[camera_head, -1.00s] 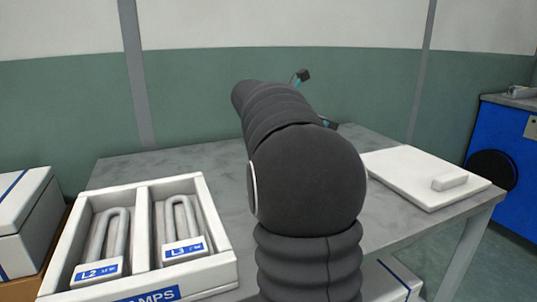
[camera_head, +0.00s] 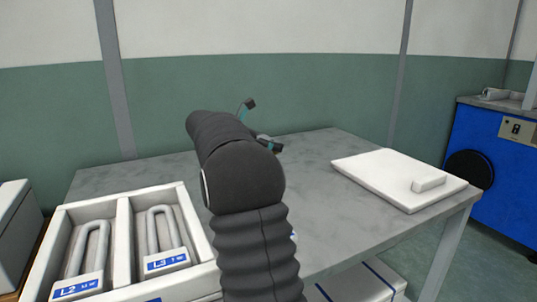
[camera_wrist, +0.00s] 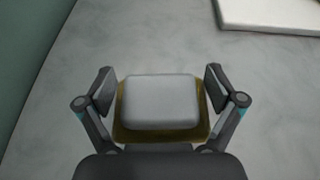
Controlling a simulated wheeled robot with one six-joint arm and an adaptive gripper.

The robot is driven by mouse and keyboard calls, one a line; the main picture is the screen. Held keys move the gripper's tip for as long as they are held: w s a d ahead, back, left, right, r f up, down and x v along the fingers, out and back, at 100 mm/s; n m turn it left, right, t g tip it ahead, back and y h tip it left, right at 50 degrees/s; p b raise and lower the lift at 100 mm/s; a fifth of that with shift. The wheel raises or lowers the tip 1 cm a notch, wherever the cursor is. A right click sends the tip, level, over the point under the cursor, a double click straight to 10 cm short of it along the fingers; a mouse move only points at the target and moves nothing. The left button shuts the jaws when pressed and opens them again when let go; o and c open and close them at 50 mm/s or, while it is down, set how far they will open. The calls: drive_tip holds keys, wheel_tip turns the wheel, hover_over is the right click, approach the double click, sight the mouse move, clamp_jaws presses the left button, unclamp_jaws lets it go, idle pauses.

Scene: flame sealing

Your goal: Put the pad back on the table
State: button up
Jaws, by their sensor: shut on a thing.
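The pad (camera_wrist: 160,102) is a pale grey rounded block with a yellow-brown border, seen in the wrist view. It sits between the fingers of my gripper (camera_wrist: 158,88), which is shut on it. The grey table (camera_wrist: 265,100) lies below it; I cannot tell whether the pad touches the table. In the head view my gripper (camera_head: 258,124) shows partly past my dark arm, over the table's back half (camera_head: 310,155). The pad is hidden there.
A white board (camera_head: 375,172) with a small white block (camera_head: 429,183) lies on the table's right side; its edge shows in the wrist view (camera_wrist: 270,15). A white tray (camera_head: 124,245) with U-shaped lamps stands front left. Table between them is clear. A blue machine (camera_head: 490,140) stands right.

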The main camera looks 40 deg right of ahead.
drive_tip(key=shift+w+f, duration=0.25)
drive_tip(key=shift+f, duration=0.1)
drive_tip(key=shift+f+p, duration=0.35)
drive_tip(key=shift+f, duration=1.25)
drive_tip(key=shift+f, duration=0.15)
drive_tip(key=o, duration=0.8)
drive_tip(key=shift+f+b, duration=0.2)
drive_tip(key=shift+b, duration=0.3)
drive_tip(key=shift+a+r+b, duration=0.1)
drive_tip(key=shift+a+b, duration=0.1)
drive_tip(key=shift+b, duration=0.1)
drive_tip(key=p+v, duration=0.1)
drive_tip(key=v, duration=1.2)
drive_tip(key=shift+s+a+r, duration=0.1)
drive_tip(key=shift+a, duration=0.2)
